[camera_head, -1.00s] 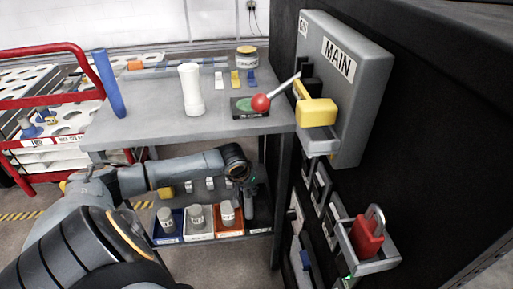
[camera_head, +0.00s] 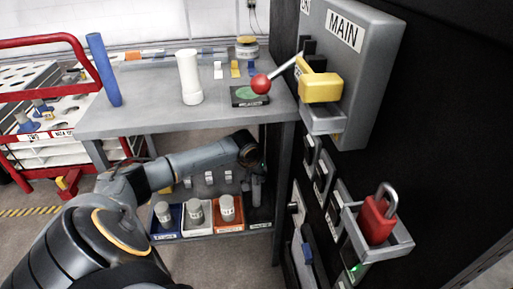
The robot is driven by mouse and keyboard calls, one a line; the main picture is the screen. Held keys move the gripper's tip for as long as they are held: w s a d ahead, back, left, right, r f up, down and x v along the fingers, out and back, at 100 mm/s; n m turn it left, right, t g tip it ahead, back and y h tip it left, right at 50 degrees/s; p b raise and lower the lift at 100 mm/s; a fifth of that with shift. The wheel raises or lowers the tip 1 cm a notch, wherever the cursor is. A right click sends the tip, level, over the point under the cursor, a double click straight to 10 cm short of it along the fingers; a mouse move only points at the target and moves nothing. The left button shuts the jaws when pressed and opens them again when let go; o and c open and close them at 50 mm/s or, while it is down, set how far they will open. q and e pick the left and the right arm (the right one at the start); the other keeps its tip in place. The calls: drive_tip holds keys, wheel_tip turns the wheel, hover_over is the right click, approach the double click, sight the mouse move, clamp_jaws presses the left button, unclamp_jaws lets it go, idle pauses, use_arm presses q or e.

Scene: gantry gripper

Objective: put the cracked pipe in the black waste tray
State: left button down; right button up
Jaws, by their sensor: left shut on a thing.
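My left gripper (camera_head: 257,170) reaches under the grey table to the lower shelf. It is small and dark here, and its fingers are hard to make out. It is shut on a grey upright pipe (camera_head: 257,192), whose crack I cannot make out. The pipe is over or in the black waste tray (camera_head: 260,222), at the right end of the row of trays. I cannot tell whether its lower end touches the tray floor. My right gripper is not in view.
Blue, white and orange trays (camera_head: 227,228) with grey parts stand left of the black tray. A white pipe (camera_head: 189,75) and a blue pipe (camera_head: 104,70) stand on the tabletop (camera_head: 150,112). A black cabinet with a red padlock (camera_head: 377,220) closes off the right.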

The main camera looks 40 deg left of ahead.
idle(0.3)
use_arm(q)
drive_tip(key=shift+f, duration=0.15)
drive_tip(key=c, duration=1)
unclamp_jaws()
